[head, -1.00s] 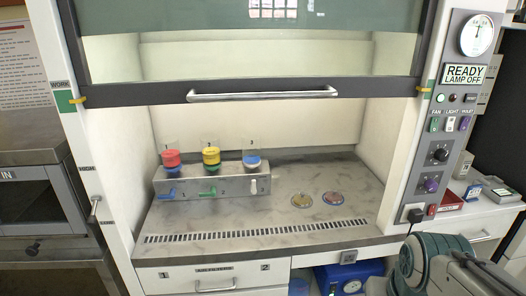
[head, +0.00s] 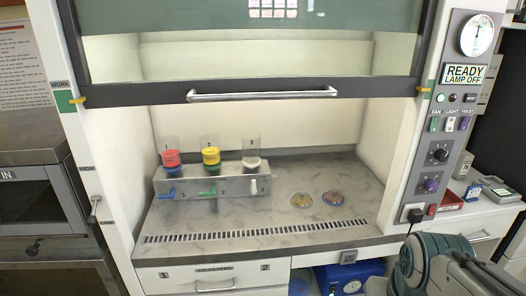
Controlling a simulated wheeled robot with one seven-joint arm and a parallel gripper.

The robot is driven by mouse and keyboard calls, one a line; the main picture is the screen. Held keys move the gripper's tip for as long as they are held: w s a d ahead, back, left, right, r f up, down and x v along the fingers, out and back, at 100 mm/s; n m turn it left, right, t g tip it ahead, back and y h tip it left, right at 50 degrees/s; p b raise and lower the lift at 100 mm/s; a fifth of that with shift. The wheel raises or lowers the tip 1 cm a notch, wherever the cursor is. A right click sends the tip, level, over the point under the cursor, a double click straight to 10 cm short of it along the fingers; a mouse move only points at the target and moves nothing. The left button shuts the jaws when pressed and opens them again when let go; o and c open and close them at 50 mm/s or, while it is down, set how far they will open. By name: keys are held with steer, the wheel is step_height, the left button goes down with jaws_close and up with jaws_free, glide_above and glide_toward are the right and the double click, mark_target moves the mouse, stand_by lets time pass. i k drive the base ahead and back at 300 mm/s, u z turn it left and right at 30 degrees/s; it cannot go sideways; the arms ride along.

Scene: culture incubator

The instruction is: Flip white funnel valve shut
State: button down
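The metal funnel rack (head: 230,187) stands on the hood's work surface, left of centre. It carries three clear funnels. The third funnel (head: 251,158), at right, has a greyish-white band. Below it on the rack front is the small white valve (head: 254,187); its handle is too small to read its angle surely. The blue valve (head: 168,193) sits under the red-banded funnel (head: 171,158). The green valve (head: 208,191) sits under the yellow-banded funnel (head: 211,156). My gripper is not in view; only part of my arm shows at lower right, outside the hood and away from the rack.
The sash (head: 262,92) is raised, with an opening below. Two round dishes, one yellowish (head: 302,200) and one reddish (head: 333,198), lie right of the rack. A vent grille (head: 255,231) runs along the front. The control panel (head: 450,130) reads "READY LAMP OFF".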

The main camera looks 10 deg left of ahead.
mark_target(254, 191)
steer(key=u, duration=1)
steer(key=i, duration=0.9)
steer(key=z, duration=0.95)
